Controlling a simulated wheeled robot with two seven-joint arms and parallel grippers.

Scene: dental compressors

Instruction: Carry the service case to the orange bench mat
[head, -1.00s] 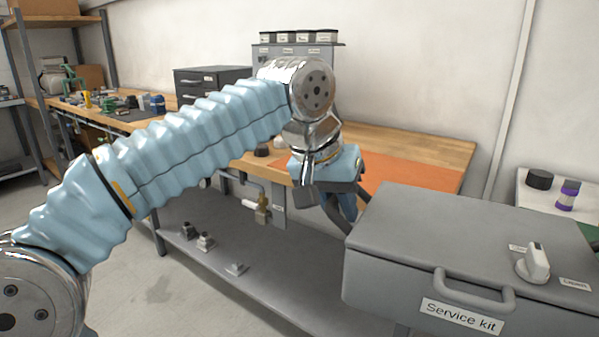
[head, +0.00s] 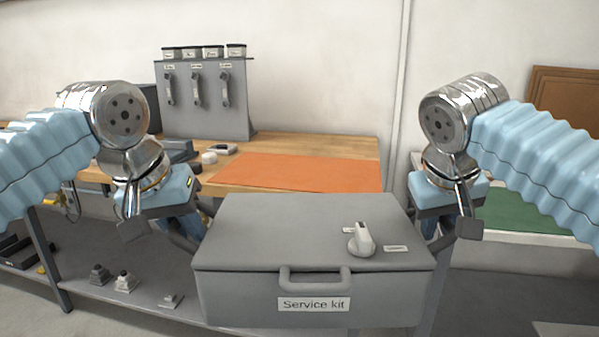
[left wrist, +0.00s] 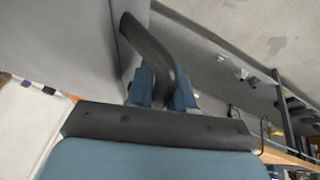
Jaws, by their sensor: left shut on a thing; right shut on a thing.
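The grey service case (head: 290,225), labelled "Service kit", is held level in front of me, with a front handle and a white knob on its lid. The orange bench mat (head: 300,172) lies flat on the wooden bench behind the case, and its top looks bare. My left gripper (head: 185,222) is shut on the case's left side handle; the left wrist view shows its blue fingers (left wrist: 165,88) around the dark bar (left wrist: 150,48). My right gripper (head: 438,228) is at the case's right side, shut on the handle there, partly hidden.
A grey tool panel (head: 205,98) with small bins on top stands at the bench's back left. Small dark and white items (head: 210,155) lie left of the mat. A lower shelf (head: 140,295) holds small metal parts. A green mat (head: 525,212) lies on a table at right.

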